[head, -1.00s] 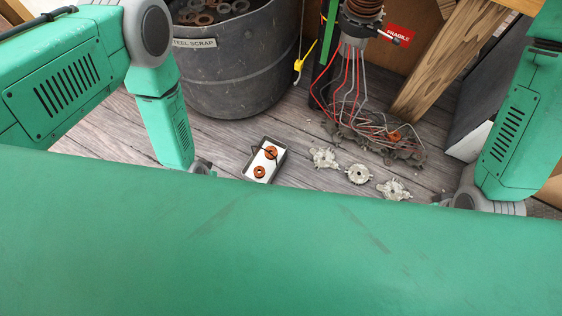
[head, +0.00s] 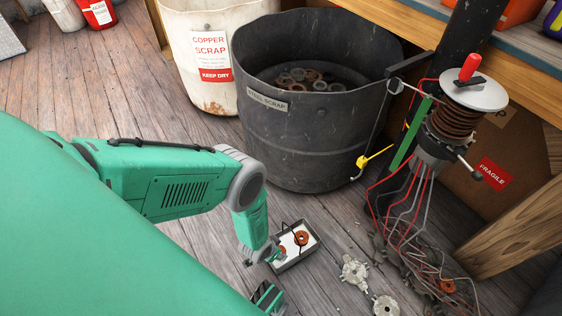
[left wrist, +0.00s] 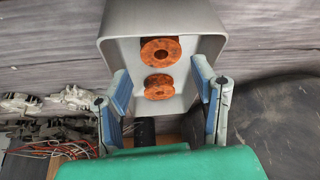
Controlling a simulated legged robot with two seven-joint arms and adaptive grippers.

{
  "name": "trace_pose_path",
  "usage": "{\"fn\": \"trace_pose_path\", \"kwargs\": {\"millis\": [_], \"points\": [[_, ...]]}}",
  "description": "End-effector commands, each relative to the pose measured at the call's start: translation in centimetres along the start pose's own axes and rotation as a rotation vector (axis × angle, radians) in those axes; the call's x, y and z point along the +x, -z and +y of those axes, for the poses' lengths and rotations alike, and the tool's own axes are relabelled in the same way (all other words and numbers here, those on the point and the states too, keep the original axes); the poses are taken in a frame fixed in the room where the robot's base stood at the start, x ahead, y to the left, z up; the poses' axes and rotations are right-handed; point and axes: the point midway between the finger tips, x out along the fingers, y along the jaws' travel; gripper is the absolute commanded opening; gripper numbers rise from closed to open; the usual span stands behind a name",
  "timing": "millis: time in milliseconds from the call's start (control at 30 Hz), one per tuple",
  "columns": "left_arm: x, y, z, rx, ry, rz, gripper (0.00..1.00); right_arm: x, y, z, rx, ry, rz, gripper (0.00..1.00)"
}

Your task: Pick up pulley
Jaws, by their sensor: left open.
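Two orange-brown grooved round parts that look like pulleys, a farther one (head: 301,238) and a nearer one (head: 281,250), lie in a small grey tray (head: 312,252) on the wood floor. In the left wrist view, the two show as an upper pulley (left wrist: 160,51) and a lower pulley (left wrist: 159,87). My left gripper (left wrist: 165,105) is open and empty, its blue-padded fingers spread to either side of the lower pulley at the tray's open end. In the head view my left gripper (head: 266,252) is at the tray's left side.
A dark steel scrap bin (head: 300,130) stands behind the tray, beside a white copper scrap bin (head: 190,50). Grey metal castings (head: 354,272) and a round grey part (head: 385,305) lie to the right. A wire-wound post (head: 455,120) trails red and grey wires.

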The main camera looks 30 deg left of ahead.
Motion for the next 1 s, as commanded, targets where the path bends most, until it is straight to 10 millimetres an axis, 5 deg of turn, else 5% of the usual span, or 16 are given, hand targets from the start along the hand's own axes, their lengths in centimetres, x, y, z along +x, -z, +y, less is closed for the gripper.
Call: {"fn": "trace_pose_path", "kwargs": {"millis": [400,733,767,900,1000], "points": [[5.0,-0.4,0.2,-0.001,0.000,0.001,0.52,3.6,-0.2,-0.1,-0.001,0.000,0.001,0.45],[5.3,-0.2,0.2,-0.001,0.000,0.000,0.52,3.8,-0.2,0.0,0.000,0.000,0.001,0.45],[5.3,-0.2,0.2,-0.001,0.000,0.000,0.49,3.8,-0.2,0.0,0.000,0.000,0.001,0.45],[5.3,-0.2,0.2,-0.002,-0.001,0.000,0.06,3.8,-0.2,0.0,0.000,0.000,0.001,0.45],[5.3,-0.2,0.1,-0.002,0.000,0.001,0.06,3.8,-0.2,0.0,0.000,0.000,0.001,0.45]]}}
